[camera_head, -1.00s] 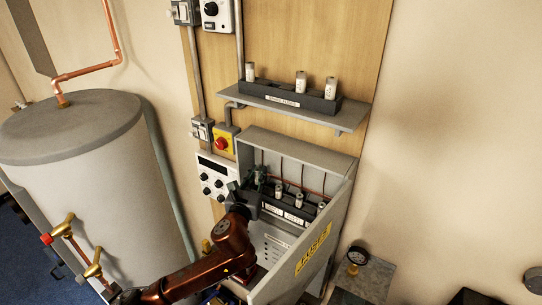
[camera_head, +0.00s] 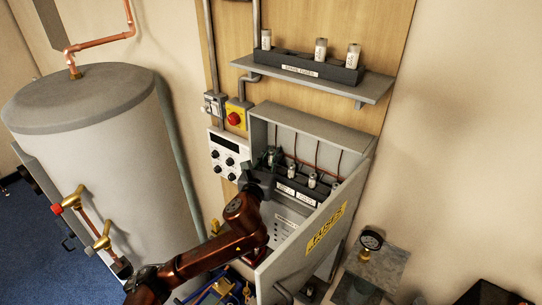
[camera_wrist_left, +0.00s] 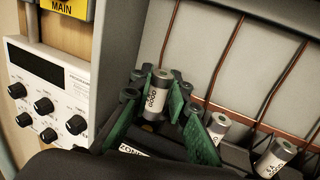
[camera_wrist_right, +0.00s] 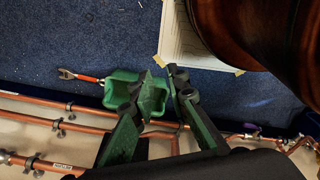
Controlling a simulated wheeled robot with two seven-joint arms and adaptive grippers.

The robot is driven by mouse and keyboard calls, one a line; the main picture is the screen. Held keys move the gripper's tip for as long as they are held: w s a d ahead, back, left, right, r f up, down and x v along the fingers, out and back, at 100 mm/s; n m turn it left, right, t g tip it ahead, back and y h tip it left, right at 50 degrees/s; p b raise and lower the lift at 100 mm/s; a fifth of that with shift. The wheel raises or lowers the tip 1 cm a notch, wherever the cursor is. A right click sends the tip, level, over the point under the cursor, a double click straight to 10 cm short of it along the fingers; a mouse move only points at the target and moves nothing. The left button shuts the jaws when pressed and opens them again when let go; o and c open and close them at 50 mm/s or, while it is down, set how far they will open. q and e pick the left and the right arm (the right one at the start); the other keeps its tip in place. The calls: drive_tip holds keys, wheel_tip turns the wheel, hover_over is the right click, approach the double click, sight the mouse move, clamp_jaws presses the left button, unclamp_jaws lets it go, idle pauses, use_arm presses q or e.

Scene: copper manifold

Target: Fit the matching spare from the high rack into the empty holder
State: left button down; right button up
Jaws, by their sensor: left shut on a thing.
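The high rack (camera_head: 290,68), labelled for spare fuses, stands on the upper shelf. It holds three pale spares: left (camera_head: 266,40), middle (camera_head: 320,49) and right (camera_head: 354,57), with a wider gap after the left one. My left gripper (camera_head: 270,157) is inside the open grey fuse box at the left end of its holder row. In the left wrist view its green fingers are shut on a grey-and-white fuse (camera_wrist_left: 156,95), upright. Two more fuses (camera_wrist_left: 217,124) (camera_wrist_left: 275,158) stand to its right. The holder below the gripped fuse is mostly hidden. My right gripper (camera_wrist_right: 157,88) is open and empty.
The fuse box door (camera_head: 325,235) hangs open in front, right of my left arm. A control panel (camera_head: 228,158) is left of the box. The shelf (camera_head: 340,88) overhangs it. A green container (camera_wrist_right: 152,95) and copper pipes (camera_wrist_right: 75,125) lie beyond my right gripper.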

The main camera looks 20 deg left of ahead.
use_arm(q)
drive_tip(key=shift+w, duration=0.1)
drive_tip(key=shift+w+d, duration=0.1)
drive_tip(key=shift+w, duration=0.1)
drive_tip(key=shift+f, duration=0.1)
drive_tip(key=shift+s+p, duration=0.2)
drive_tip(key=shift+p, duration=0.15)
use_arm(e)
drive_tip(key=shift+s+a+r, duration=0.25)
drive_tip(key=shift+s+r, duration=0.15)
drive_tip(key=shift+s, duration=0.2)
use_arm(q)
drive_tip(key=shift+p, duration=0.55)
use_arm(e)
drive_tip(key=shift+r, duration=0.4)
use_arm(q)
drive_tip(key=shift+f, duration=0.3)
use_arm(e)
drive_tip(key=shift+s+a+f, duration=0.1)
drive_tip(key=shift+a+f, duration=0.05)
drive_tip(key=shift+a, duration=0.05)
